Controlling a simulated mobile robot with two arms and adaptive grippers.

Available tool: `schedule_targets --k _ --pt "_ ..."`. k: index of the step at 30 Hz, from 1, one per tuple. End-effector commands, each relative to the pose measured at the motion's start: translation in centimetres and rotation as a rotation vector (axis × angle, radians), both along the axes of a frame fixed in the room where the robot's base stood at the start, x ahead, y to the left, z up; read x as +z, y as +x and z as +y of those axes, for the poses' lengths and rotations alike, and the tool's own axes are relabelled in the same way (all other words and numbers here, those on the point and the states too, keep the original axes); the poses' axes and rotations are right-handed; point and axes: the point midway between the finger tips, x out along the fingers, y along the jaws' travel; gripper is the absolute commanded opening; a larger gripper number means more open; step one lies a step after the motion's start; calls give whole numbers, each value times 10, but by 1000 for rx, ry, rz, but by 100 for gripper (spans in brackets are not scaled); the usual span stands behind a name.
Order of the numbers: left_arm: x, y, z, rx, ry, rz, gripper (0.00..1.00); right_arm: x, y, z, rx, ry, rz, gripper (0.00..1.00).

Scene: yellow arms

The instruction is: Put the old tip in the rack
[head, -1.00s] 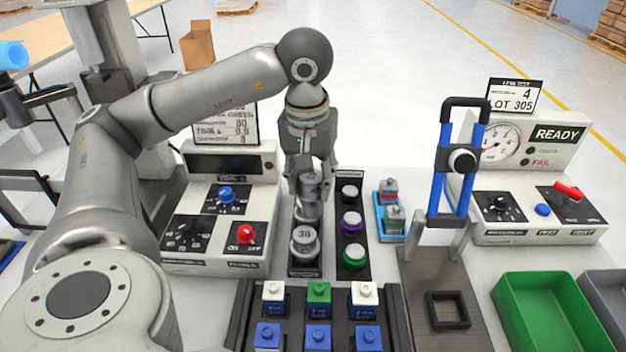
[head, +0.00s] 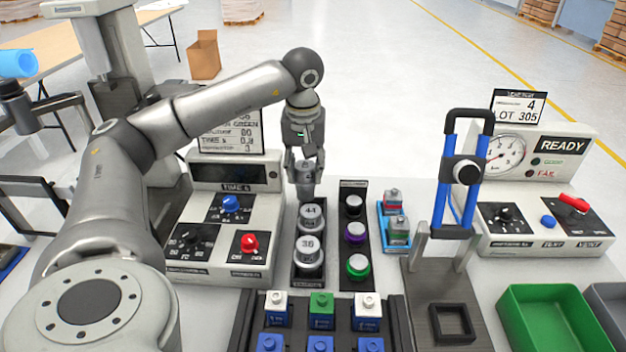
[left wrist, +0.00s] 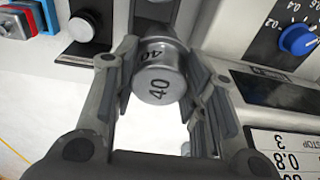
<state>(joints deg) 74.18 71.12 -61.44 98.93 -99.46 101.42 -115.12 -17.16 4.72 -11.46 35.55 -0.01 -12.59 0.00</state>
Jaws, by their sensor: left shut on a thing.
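My left gripper (head: 306,172) is shut on a grey metal tip (head: 305,190) at the far end of a dark, narrow rack (head: 308,283). In the left wrist view the tip (left wrist: 160,85) is marked 40 and sits between the fingers. Two other metal tips stand in the rack, nearer to me: one marked 44 (head: 311,217) and one that seems to read 36 (head: 309,248). Whether the held tip is above the rack or touching it, I cannot tell. My right gripper is out of view.
A control box (head: 212,262) with blue and red knobs stands left of the rack. A strip with black, purple and green caps (head: 357,266) is close on its right. Farther right are a blue-framed press (head: 449,190) and a green bin (head: 550,325).

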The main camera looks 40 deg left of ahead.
Motion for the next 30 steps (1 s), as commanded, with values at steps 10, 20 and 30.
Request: schedule_targets --k 10,20,30 --pt "-30 27 3 0 -2 -3 3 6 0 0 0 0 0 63" --pt "-65 30 4 1 -1 -4 3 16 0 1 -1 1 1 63" --pt "-70 30 4 0 -1 -2 41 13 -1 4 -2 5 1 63"
